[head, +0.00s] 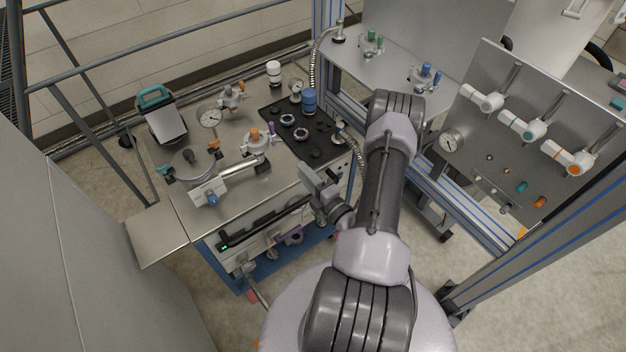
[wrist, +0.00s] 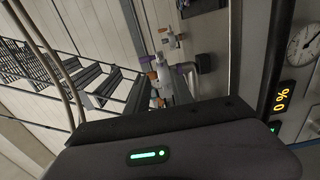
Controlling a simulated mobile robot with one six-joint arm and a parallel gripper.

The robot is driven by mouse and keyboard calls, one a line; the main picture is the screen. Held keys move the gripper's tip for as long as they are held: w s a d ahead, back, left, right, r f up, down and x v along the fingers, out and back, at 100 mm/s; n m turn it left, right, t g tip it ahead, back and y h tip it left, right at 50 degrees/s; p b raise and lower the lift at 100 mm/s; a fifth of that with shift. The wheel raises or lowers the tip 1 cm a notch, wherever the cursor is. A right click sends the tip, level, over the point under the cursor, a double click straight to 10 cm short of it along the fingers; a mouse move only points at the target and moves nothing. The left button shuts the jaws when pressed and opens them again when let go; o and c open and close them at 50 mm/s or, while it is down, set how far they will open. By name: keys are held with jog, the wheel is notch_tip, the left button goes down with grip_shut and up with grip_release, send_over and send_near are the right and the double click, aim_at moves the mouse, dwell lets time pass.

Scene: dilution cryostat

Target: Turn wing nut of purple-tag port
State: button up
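A port with an orange knob and a small purple tag (head: 272,131) stands on the steel bench top in the head view. A separate purple winged part (head: 289,238) shows low at the bench's front side, partly covered by my gripper. My gripper (head: 265,226), a long dark bar with a green light, is in front of the bench edge. I cannot tell which purple part is the wing nut.
A panel with several valve handles (head: 529,125) stands at right. A 0% display (wrist: 282,98) and a dial (wrist: 304,43) are at the right in the wrist view.

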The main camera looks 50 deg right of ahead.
jog(key=v, duration=0.4)
jog(key=shift+s+a, duration=0.1)
jog(key=shift+s, duration=0.2)
